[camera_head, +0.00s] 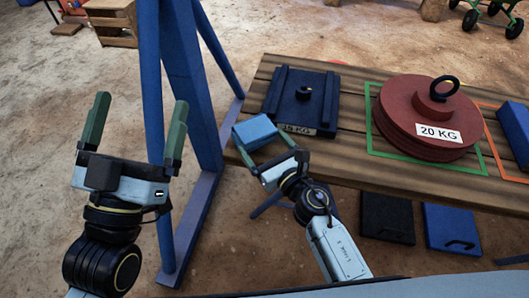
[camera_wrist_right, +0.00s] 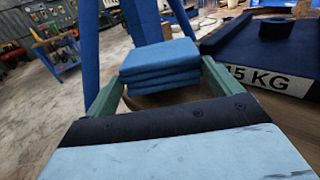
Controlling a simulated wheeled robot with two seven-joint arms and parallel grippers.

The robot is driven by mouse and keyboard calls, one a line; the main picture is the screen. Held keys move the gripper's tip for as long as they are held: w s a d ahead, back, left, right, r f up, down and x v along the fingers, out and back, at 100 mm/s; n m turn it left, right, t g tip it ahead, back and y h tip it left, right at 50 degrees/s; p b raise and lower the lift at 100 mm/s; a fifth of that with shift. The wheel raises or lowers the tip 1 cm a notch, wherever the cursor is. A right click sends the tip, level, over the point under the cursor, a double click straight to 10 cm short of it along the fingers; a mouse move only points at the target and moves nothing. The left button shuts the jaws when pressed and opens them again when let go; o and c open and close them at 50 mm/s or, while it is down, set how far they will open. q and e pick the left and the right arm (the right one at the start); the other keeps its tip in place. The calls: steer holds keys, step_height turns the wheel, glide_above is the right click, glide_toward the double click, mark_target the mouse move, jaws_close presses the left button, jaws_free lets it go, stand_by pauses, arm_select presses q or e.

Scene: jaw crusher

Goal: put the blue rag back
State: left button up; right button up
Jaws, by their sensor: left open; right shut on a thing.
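The blue rag (camera_head: 255,131) is a folded, layered pad at the left end of the wooden table. In the right wrist view the rag (camera_wrist_right: 160,66) sits between the two green fingers. My right gripper (camera_head: 268,152) is shut on it; the right wrist view shows the gripper (camera_wrist_right: 158,90) with a finger at either side of the rag. I cannot tell whether the rag rests on the tabletop or is held just above it. My left gripper (camera_head: 137,118) is open and empty, left of the blue frame and away from the table.
On the wooden table (camera_head: 345,150) are a dark blue 15 KG weight (camera_head: 302,97), close right of the rag, and a red 20 KG weight (camera_head: 424,112) inside a green outline. A blue steel frame (camera_head: 186,80) stands left of the table. Dark and blue plates (camera_head: 452,228) are below.

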step_height(320, 180, down, 2)
steer(key=shift+b, duration=0.55)
arm_select(q)
steer(key=shift+s+a+r+t+h, duration=0.15)
steer(key=shift+s+r+t, duration=0.3)
steer(key=shift+t, duration=0.25)
steer(key=shift+s+a+r+t+h, duration=0.15)
steer(key=shift+s+r+t, duration=0.2)
steer(key=shift+t, duration=0.35)
arm_select(e)
steer(key=shift+f, duration=0.2)
arm_select(q)
steer(key=shift+s, duration=0.1)
arm_select(e)
steer(key=o, duration=0.7)
steer(key=shift+r, duration=0.1)
